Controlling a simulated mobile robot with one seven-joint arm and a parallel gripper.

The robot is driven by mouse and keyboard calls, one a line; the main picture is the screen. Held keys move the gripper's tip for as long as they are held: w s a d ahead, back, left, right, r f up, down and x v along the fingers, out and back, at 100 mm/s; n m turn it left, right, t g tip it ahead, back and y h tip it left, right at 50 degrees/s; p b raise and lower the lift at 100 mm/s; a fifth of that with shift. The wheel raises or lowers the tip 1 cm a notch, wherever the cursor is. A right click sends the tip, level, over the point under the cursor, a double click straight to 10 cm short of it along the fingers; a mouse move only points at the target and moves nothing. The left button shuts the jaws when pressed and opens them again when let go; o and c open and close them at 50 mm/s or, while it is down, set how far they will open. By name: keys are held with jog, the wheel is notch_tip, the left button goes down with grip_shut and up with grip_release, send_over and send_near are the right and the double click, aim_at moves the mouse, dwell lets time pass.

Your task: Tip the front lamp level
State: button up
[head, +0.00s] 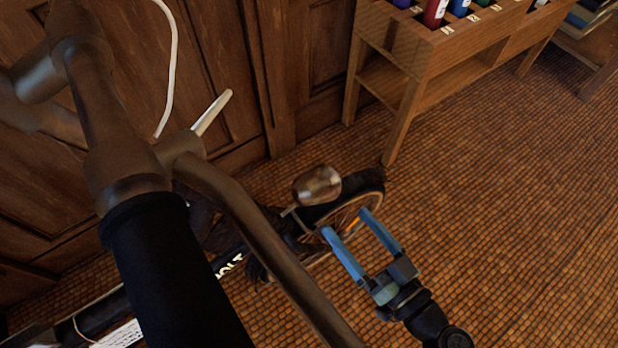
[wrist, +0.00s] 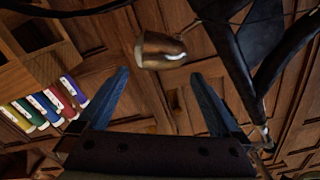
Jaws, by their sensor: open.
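The front lamp (head: 317,185) is a small copper-coloured lamp above the front wheel (head: 350,212) of a dark bicycle. It also shows in the wrist view (wrist: 158,50), at top centre, with a pale glint at its lower right. Its exact tilt I cannot tell. My gripper (head: 346,223) has two blue fingers, spread apart and empty. In the head view its fingertips are below and right of the lamp, over the wheel. In the wrist view the lamp lies just beyond and between the fingertips (wrist: 160,74), apart from them.
The bicycle's handlebar with a black grip (head: 180,270) fills the left foreground. A white cable (head: 174,60) hangs near the wood-panelled wall (head: 225,60). A wooden rack (head: 415,50) with coloured bottles (head: 436,12) stands at the back. The tiled floor (head: 500,200) at right is clear.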

aim_at(312, 178)
jog(key=b+x, duration=0.2)
jog(key=x, duration=1)
jog(key=shift+w+a, duration=0.1)
jog(key=shift+w, duration=0.1)
jog(key=shift+c, duration=0.2)
grip_shut()
